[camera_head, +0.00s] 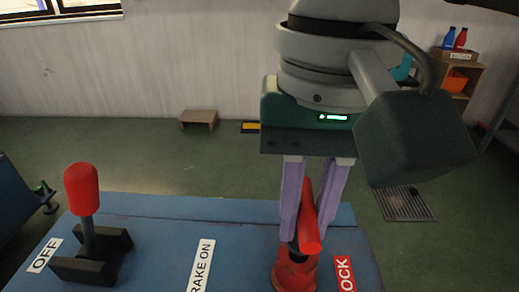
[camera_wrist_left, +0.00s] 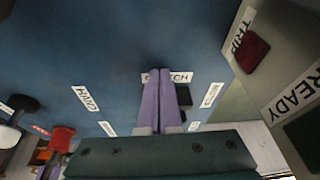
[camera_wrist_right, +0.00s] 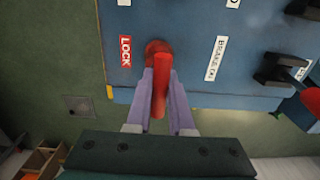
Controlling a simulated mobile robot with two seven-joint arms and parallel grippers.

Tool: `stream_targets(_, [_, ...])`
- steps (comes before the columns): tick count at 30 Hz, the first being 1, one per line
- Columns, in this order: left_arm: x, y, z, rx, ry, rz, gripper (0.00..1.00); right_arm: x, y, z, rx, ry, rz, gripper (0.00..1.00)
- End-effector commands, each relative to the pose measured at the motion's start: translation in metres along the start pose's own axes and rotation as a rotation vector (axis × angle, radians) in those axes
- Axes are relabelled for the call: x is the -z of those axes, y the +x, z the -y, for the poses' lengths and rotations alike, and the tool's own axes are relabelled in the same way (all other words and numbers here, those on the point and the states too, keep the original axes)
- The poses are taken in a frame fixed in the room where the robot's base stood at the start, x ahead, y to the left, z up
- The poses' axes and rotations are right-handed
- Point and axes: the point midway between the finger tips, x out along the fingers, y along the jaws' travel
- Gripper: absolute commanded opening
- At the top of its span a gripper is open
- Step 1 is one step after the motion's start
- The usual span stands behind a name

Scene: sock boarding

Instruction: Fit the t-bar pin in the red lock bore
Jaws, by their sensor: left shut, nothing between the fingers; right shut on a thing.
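My right gripper (camera_head: 297,236) is shut on the red t-bar pin (camera_head: 311,222), with its purple fingers on either side of the red handle. A short dark part shows under the handle, just above the red lock bore (camera_head: 293,277) on the blue console. The red LOCK label (camera_head: 345,273) is right of the bore. The right wrist view shows the pin (camera_wrist_right: 160,92) in front of the bore (camera_wrist_right: 157,46), hiding part of it. I cannot tell how deep the pin sits. My left gripper (camera_wrist_left: 160,73) is shut and empty above a labelled panel.
A red-topped lever (camera_head: 83,190) stands on a dark base at the left of the blue console (camera_head: 150,210), near the OFF label. A BRAKE ON label (camera_head: 201,264) lies between lever and bore. A wooden shelf (camera_head: 458,75) stands back right. The floor behind is mostly clear.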

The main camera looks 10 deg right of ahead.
Motion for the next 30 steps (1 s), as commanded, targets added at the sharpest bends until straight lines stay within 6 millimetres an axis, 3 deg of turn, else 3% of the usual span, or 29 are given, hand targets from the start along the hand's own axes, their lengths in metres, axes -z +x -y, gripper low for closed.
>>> stream_targets(28, [0.005, 0.011, -0.002, -0.003, 0.003, -0.047, 0.00, -0.003, 0.026, 0.000, 0.001, -0.005, 0.009, 0.00])
stream_targets(29, [0.005, 0.011, -0.002, -0.003, 0.003, -0.048, 0.00, -0.003, 0.026, 0.000, 0.002, -0.005, 0.009, 0.21])
stream_targets(30, [0.006, 0.010, -0.002, -0.003, 0.003, -0.051, 0.00, -0.003, 0.026, 0.001, 0.002, -0.005, 0.009, 0.26])
